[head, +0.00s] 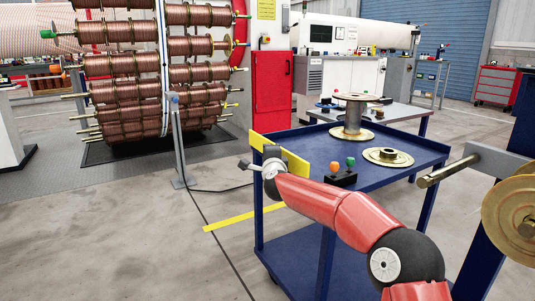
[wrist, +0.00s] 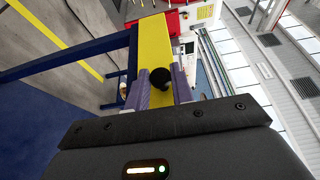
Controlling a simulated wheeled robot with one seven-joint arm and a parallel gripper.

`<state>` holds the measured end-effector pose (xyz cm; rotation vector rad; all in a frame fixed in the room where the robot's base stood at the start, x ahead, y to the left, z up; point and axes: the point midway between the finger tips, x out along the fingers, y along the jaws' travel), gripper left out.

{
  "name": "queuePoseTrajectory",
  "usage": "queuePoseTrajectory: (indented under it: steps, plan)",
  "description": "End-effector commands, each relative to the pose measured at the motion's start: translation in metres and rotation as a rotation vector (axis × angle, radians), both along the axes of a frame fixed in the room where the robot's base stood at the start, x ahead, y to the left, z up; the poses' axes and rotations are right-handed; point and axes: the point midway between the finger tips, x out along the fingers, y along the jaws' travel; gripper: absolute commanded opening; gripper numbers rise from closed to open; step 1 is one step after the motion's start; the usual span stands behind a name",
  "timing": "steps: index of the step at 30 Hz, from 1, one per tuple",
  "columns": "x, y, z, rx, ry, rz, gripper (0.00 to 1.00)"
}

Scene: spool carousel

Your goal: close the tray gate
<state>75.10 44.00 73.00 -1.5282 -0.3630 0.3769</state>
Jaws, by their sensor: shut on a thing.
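The tray gate is a yellow panel (head: 296,163) standing upright along the near left edge of the blue cart's top tray (head: 376,178). My gripper (head: 271,156) is at the gate's middle. In the wrist view my gripper (wrist: 160,92) has its two fingers on either side of a round black knob (wrist: 159,77) and is shut on it. The yellow gate (wrist: 155,45) stretches away behind the knob there. My gripper hides part of the gate in the head view. I cannot tell whether the gate sits flush with the tray's edge.
An upright spool (head: 352,118), a brass flange (head: 388,156) and a small box with orange and green knobs (head: 342,175) are on the tray. A rack of copper spools (head: 130,70) stands behind left. A shaft (head: 448,171) juts in at right.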

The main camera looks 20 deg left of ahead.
Motion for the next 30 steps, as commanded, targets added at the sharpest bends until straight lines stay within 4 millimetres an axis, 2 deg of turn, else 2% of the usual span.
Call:
queuePoseTrajectory:
  steps: [10,11,15,25,30]
  plan:
    - [0.001,-0.002,0.002,0.003,-0.002,-0.004,0.01]
    - [0.001,-0.002,0.002,0.003,-0.002,-0.004,0.26]
    - [0.001,-0.002,0.001,0.003,-0.001,-0.003,0.43]
    - [-0.002,-0.002,0.0,0.001,0.0,-0.002,0.43]
    - [-0.019,-0.012,0.0,0.0,-0.004,-0.002,0.43]
